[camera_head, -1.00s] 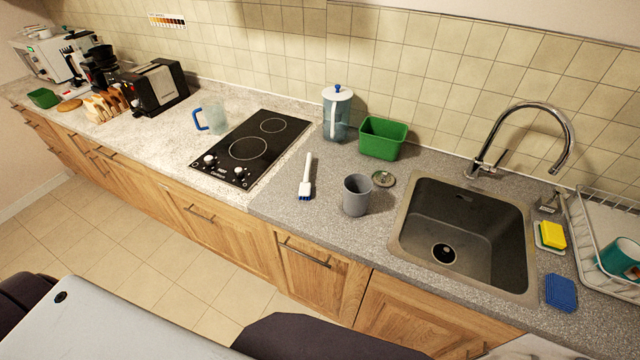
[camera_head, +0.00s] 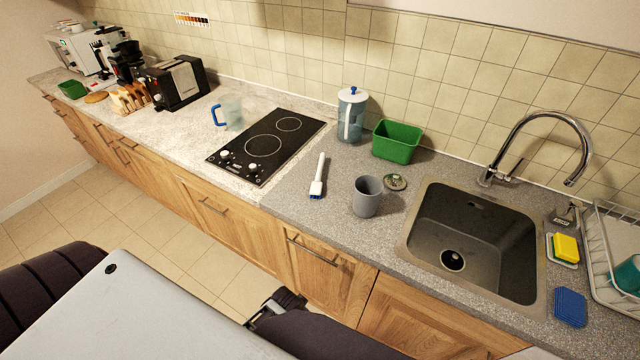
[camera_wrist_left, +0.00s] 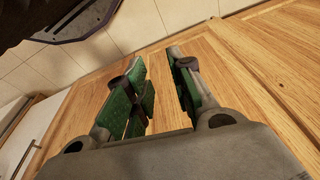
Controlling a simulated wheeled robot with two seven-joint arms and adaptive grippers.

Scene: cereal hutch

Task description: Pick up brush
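The brush (camera_head: 318,178) lies on the grey counter between the hob and the grey cup. It has a white handle pointing to the back and a blue bristle end toward the front edge. My left gripper (camera_wrist_left: 155,65) is open and empty in the left wrist view, its green-padded fingers apart in front of wooden cabinet fronts. The brush is not in that view. In the head view a dark end of one of my arms shows at the bottom centre, below the counter edge; its fingers cannot be made out. My right gripper cannot be identified.
The grey cup (camera_head: 367,196) stands right of the brush, with a round metal lid (camera_head: 395,182) beside it. The green bin (camera_head: 397,141) and lidded pitcher (camera_head: 351,115) stand behind. The hob (camera_head: 266,147) is left, the sink (camera_head: 473,242) right. Counter around the brush is clear.

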